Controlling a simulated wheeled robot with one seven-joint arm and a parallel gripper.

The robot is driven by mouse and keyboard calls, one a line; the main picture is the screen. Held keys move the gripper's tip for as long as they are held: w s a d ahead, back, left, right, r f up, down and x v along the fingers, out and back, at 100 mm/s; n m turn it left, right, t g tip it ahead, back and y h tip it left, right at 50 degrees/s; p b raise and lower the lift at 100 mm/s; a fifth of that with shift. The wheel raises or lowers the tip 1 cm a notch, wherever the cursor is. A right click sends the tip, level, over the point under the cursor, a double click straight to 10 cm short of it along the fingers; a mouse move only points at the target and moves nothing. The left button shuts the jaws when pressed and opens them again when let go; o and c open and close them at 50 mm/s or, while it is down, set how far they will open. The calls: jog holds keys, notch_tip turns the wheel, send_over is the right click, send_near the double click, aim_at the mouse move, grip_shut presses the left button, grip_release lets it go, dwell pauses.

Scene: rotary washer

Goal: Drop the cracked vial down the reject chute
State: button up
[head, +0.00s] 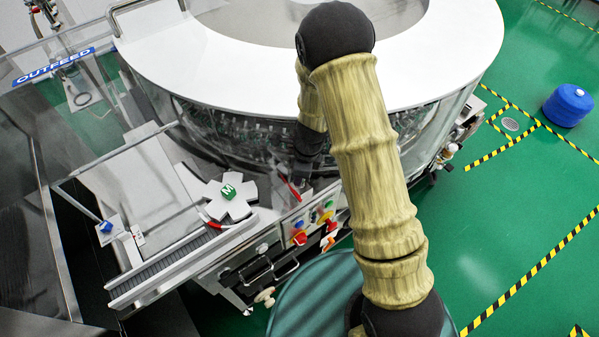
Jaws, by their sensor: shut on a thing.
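My arm rises from the lower right of the head view, bends at the top and comes down behind itself, in front of the washer. My gripper (301,168) shows only as a small dark shape below the wrist, by the washer's glass side. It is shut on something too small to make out. I cannot pick out the cracked vial. I cannot identify a reject chute for certain.
The round washer (235,80) has a white top rim. In front are a star wheel (228,200) marked M, a conveyor track (185,262) and a control panel with coloured buttons (300,238). A blue drum (568,105) stands on the open green floor at right.

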jog(key=shift+f+b, duration=0.35)
jog(key=shift+f, duration=0.3)
jog(key=o, duration=1)
jog(key=shift+o, duration=0.2)
jog(key=shift+r, duration=0.1)
jog(key=r, duration=0.5)
jog(key=d+r, duration=0.1)
jog(key=r, duration=0.1)
jog(key=shift+s+r, duration=0.1)
jog(key=shift+r, duration=0.05)
jog(key=shift+d, duration=0.1)
dwell(0.4)
